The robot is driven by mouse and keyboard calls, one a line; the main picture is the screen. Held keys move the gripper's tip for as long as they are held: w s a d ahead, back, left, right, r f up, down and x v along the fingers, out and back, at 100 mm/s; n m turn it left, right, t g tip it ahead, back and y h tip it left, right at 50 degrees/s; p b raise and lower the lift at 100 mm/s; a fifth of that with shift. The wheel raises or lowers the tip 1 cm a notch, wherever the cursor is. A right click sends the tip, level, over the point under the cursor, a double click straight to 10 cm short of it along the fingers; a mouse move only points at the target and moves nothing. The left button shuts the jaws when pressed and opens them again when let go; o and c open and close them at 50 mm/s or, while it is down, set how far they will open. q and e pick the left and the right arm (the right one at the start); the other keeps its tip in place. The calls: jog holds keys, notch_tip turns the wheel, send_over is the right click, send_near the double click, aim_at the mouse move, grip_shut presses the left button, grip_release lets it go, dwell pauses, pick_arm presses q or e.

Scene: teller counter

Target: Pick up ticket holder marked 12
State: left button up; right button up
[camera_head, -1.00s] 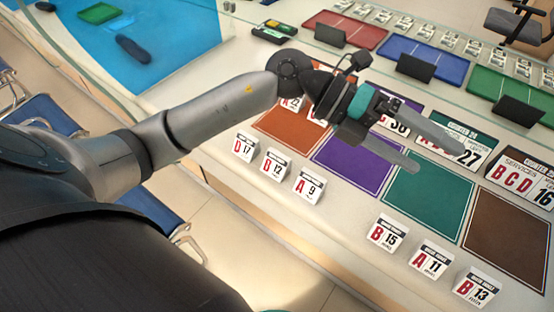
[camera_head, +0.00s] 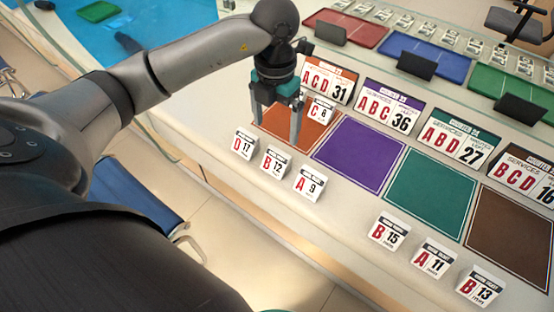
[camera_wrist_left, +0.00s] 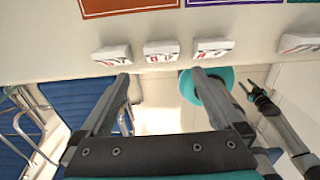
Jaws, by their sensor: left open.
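The ticket holder marked B 12 (camera_head: 274,162) is a small white tent card at the counter's near edge. It stands between the D 17 holder (camera_head: 245,144) and the A 9 holder (camera_head: 309,183). In the left wrist view the middle holder (camera_wrist_left: 161,51) shows beyond the fingertips. My left gripper (camera_head: 276,132) points down, open and empty, over the orange mat, just behind the row and apart from the B 12 holder. Its fingers also show in the wrist view (camera_wrist_left: 160,78).
Holder C 8 (camera_head: 320,110) stands on the orange mat (camera_head: 304,131) beside my left gripper. Large signs such as ACD 31 (camera_head: 327,80) stand behind the mats. Holders B 15 (camera_head: 389,231), A 11 (camera_head: 434,257) and B 13 (camera_head: 481,286) are further right. The purple mat (camera_head: 358,155) is bare.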

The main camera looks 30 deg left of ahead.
pick_arm(q)
send_over(278, 154)
jog(key=f, duration=0.4)
jog(key=shift+s+a+f+b, duration=0.15)
jog(key=shift+s+f+b, duration=0.05)
jog(key=shift+f+b, duration=0.2)
jog(key=shift+f, duration=0.65)
notch_tip(278, 154, down, 4)
jog(key=shift+w+r+b, duration=0.15)
jog(key=shift+b, duration=0.5)
jog(key=shift+f, duration=0.4)
pick_arm(e)
jog(key=w+d+f, duration=0.1)
jog(key=w+f, duration=0.1)
jog(key=shift+w+d+f+t, duration=0.1)
jog(key=shift+w+d+t, duration=0.2)
jog(key=shift+w+d, duration=0.1)
pick_arm(q)
jog(key=shift+c, duration=0.2)
jog(key=c, duration=1.2)
pick_arm(e)
jog(key=shift+d, duration=0.1)
